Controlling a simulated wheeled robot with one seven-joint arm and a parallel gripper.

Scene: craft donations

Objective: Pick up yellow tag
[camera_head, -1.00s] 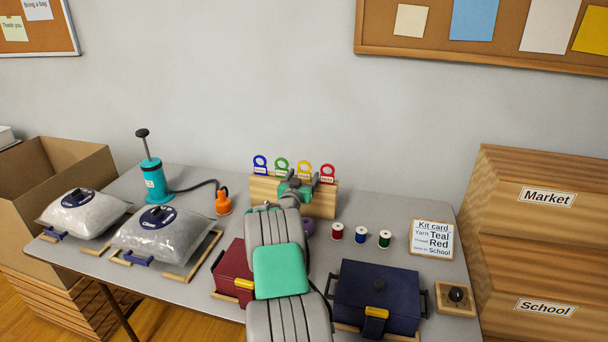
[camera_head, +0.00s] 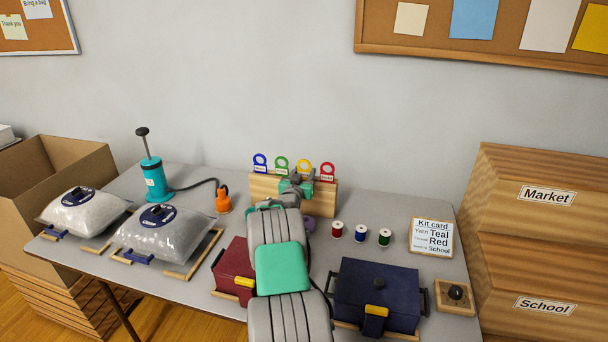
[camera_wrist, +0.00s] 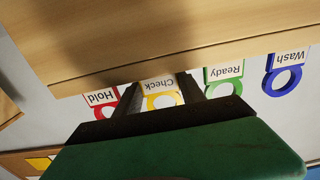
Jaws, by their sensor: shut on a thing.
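The yellow tag (camera_head: 304,165) has a ring top and shows in the head view at the wooden rack, third in a row of tags. In the wrist view, the yellow tag (camera_wrist: 160,90), labelled "Check", lies between the dark fingers of my gripper (camera_wrist: 163,95). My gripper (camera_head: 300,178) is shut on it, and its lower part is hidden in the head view. The red "Hold" tag (camera_wrist: 101,98) and green "Ready" tag (camera_wrist: 223,80) are close on either side. The blue "Wash" tag (camera_wrist: 283,78) is farther off.
The wooden rack (camera_head: 264,188) holds the tags near the wall. Three thread spools (camera_head: 360,233) and a kit card (camera_head: 432,238) stand to the right. A navy box (camera_head: 375,290) and a dark red box (camera_head: 232,262) flank my arm. Teal pump (camera_head: 153,180) is left.

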